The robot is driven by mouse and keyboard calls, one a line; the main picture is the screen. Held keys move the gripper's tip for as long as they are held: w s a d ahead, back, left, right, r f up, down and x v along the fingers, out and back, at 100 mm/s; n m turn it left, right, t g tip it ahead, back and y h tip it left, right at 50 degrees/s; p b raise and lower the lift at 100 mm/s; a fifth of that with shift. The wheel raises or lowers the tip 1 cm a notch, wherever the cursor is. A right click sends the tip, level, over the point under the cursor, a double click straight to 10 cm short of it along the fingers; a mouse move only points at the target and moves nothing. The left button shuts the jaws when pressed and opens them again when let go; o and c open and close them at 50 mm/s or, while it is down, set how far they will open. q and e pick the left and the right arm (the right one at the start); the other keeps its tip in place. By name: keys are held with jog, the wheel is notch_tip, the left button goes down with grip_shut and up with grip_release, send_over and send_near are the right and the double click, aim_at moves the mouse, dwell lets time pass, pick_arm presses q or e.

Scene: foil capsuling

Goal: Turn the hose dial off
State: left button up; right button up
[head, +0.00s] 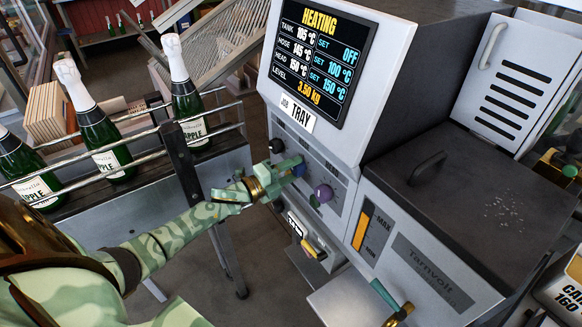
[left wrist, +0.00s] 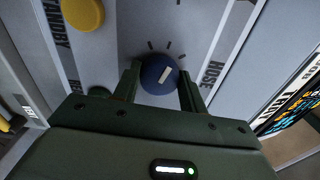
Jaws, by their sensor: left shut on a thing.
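The hose dial (left wrist: 158,74) is a round blue knob with a white pointer mark, beside the word HOSE in the left wrist view. In the head view, the blue dial (head: 298,169) sits on the pale front panel below the display. My left gripper (left wrist: 160,88) is shut on it, one finger on each side. In the head view my left gripper (head: 289,168) reaches the panel from the left. The display (head: 322,62) reads HEATING, with the tank set OFF, hose set at 100 °C and head set at 150 °C. My right gripper is not clearly visible.
A black dial (head: 277,146) and a purple dial (head: 323,194) flank the blue one. A yellow knob (left wrist: 83,13) and a green button (left wrist: 100,91) are close by. Green bottles (head: 186,100) stand in a railed conveyor at left. A dark lid (head: 465,185) lies at right.

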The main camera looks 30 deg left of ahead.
pick_arm(q)
jog(key=n+p, duration=0.2)
jog(key=n, duration=0.3)
jog(key=shift+n, duration=0.3)
jog(key=shift+f+n+p, duration=0.1)
jog(key=shift+n+p, duration=0.55)
jog(key=shift+n, duration=1.35)
jog(key=o, duration=1)
jog(key=shift+s, duration=0.1)
jog(key=p+v, duration=0.1)
jog(key=v, duration=1.5)
jog(key=shift+s+a+p, duration=0.1)
jog(key=shift+p, duration=0.2)
jog(key=shift+f, duration=0.15)
